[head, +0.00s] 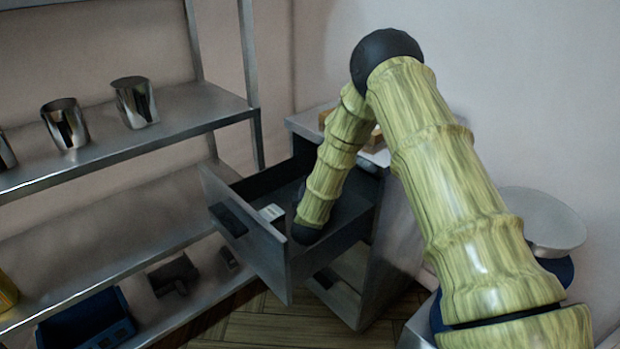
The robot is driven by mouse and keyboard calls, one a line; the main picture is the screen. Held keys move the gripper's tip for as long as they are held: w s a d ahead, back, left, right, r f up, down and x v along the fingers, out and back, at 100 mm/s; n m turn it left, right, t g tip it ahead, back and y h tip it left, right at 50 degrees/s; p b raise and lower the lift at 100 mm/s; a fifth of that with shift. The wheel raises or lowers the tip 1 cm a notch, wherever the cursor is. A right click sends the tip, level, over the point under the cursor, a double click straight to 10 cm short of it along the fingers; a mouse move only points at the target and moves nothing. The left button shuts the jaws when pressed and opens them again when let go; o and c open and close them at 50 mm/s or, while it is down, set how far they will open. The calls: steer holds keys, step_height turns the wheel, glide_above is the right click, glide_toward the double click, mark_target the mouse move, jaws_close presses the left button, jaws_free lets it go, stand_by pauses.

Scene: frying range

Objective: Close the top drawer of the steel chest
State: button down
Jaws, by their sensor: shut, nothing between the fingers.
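The steel chest (395,250) stands against the wall, partly behind my arm. Its top drawer (250,235) is pulled well out toward the left and front. The drawer's steel front has a dark handle (228,220), and its inside is dark. My arm reaches down over the open drawer, its dark wrist joint close behind the drawer front. I cannot make out my gripper's fingers or tell whether anything touches the drawer. A small pale grey thing (272,212) shows at the drawer by the wrist; I cannot tell what it is.
A steel shelf rack (190,110) stands at left, with metal cups (135,103) on its upper shelf and a blue bin (88,320) low down. Brownish items lie on the chest top behind my arm. A round pale dish (540,220) is at right. Wooden floor shows below the drawer.

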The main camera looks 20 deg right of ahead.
steer(key=b+x, duration=0.1)
steer(key=x, duration=0.1)
steer(key=b+x, duration=0.1)
steer(key=x, duration=0.2)
steer(key=b+x, duration=0.1)
steer(key=x, duration=0.2)
steer(key=shift+w+d+f+b, duration=0.1)
steer(key=shift+d+f+b, duration=0.05)
steer(key=shift+f+b, duration=0.2)
steer(key=d, duration=0.1)
steer(key=w+d+b, duration=0.1)
steer(key=shift+w+d+r, duration=0.15)
steer(key=shift+w+d, duration=0.05)
steer(key=shift+d, duration=0.05)
steer(key=shift+w+d+r+b, duration=0.1)
steer(key=shift+w+d+b, duration=0.25)
steer(key=shift+d, duration=0.4)
